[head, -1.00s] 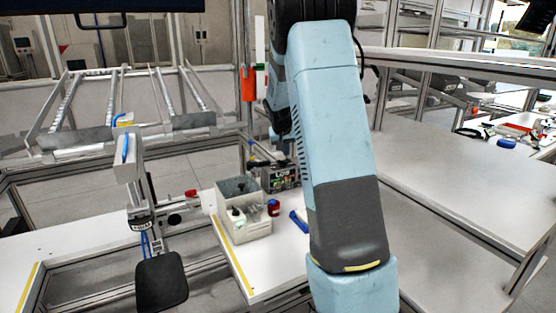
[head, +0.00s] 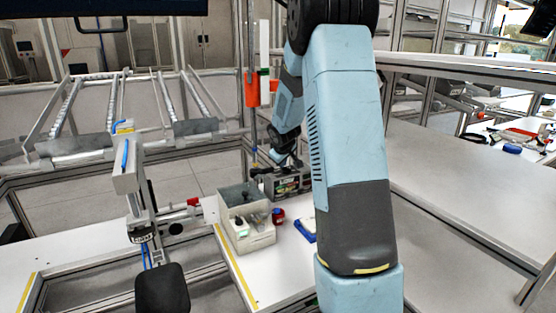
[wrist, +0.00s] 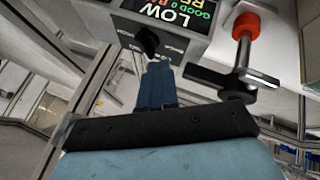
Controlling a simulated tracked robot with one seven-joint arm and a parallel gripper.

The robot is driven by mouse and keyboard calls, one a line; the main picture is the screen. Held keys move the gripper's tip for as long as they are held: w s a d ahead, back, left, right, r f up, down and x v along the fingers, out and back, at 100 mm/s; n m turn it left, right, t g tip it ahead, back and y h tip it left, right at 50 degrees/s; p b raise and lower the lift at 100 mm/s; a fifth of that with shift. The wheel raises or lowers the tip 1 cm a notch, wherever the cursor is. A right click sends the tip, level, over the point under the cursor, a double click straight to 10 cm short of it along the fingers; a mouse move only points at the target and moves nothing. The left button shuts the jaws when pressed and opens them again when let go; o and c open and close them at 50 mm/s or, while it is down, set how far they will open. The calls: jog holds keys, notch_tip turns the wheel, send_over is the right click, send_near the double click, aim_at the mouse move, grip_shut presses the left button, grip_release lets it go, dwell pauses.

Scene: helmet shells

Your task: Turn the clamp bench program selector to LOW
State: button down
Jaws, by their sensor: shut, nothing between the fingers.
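The program selector box (wrist: 168,22) is at the top of the wrist view, a grey housing whose black face has LOW in white letters and further green and red words, partly cut off. A black knob (wrist: 148,42) sits on its face beside the LOW lettering. I cannot tell where the knob points. My gripper (wrist: 160,64) is shut and empty, its blue fingertips just below the knob; whether they touch it is unclear. In the head view the box (head: 288,184) stands at the back of the white bench, with my gripper (head: 284,160) just above it, small and dark.
A red-topped post with a black lever (wrist: 242,55) stands close to the right of my fingers. Frame rails stand behind.

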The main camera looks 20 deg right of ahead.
aim_at(283, 170)
jog(key=shift+x, duration=2.05)
jog(key=shift+d, duration=0.1)
jog(key=shift+w+d, duration=0.25)
jog(key=shift+w, duration=0.05)
jog(key=shift+s+d, duration=0.1)
jog(key=shift+d, duration=0.05)
